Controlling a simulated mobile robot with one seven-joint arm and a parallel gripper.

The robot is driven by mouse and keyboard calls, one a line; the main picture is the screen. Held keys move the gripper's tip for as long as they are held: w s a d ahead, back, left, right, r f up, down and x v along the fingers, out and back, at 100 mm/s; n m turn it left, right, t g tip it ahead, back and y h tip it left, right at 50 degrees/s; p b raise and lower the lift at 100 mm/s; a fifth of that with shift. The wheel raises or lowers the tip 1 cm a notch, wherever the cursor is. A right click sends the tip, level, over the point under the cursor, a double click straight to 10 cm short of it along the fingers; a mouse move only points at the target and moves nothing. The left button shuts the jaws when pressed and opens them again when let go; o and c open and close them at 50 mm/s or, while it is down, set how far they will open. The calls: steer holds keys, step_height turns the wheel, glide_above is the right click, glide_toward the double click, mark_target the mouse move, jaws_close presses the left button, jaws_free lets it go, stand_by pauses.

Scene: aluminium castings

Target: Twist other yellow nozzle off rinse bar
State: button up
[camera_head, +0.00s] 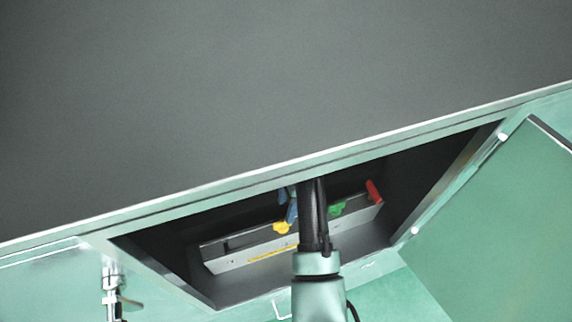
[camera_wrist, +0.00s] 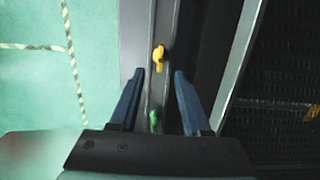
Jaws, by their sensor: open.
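The grey rinse bar (camera_head: 225,262) lies in the open cabinet, with a yellow nozzle (camera_head: 282,228), a green nozzle (camera_head: 336,209) and a red piece (camera_head: 374,192) along it. My gripper (camera_wrist: 159,72) is open and empty, its two blue fingers apart over the bar. In the wrist view the yellow nozzle (camera_wrist: 158,57) shows just beyond the fingertips, roughly centred between them. The green nozzle (camera_wrist: 154,120) shows between the fingers, nearer the palm. In the head view my arm hides part of the bar and most of the gripper.
The cabinet opening is framed by a light edge (camera_head: 210,192), with an open door (camera_head: 490,235) at right. A dark, wide top (camera_head: 280,90) lies above. In the wrist view a small yellow thing (camera_wrist: 312,112) shows at far right by a dark mesh-like surface.

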mark_target(283, 221)
steer(key=shift+w, duration=0.2)
steer(key=shift+s+f, duration=0.1)
steer(key=shift+s+a+f+p, duration=0.1)
steer(key=shift+a+f+p, duration=0.1)
steer(key=shift+f, duration=0.95)
steer(key=shift+s+a+f+p, duration=0.1)
steer(key=shift+f+p, duration=0.1)
steer(key=shift+f, duration=0.9)
steer(key=shift+s+a+f+p, duration=0.1)
steer(key=shift+a+f+p, duration=0.1)
steer(key=shift+f, duration=0.95)
jaws_close()
steer(key=n, duration=0.4)
steer(key=shift+w, duration=0.1)
steer(key=shift+n, duration=1.2)
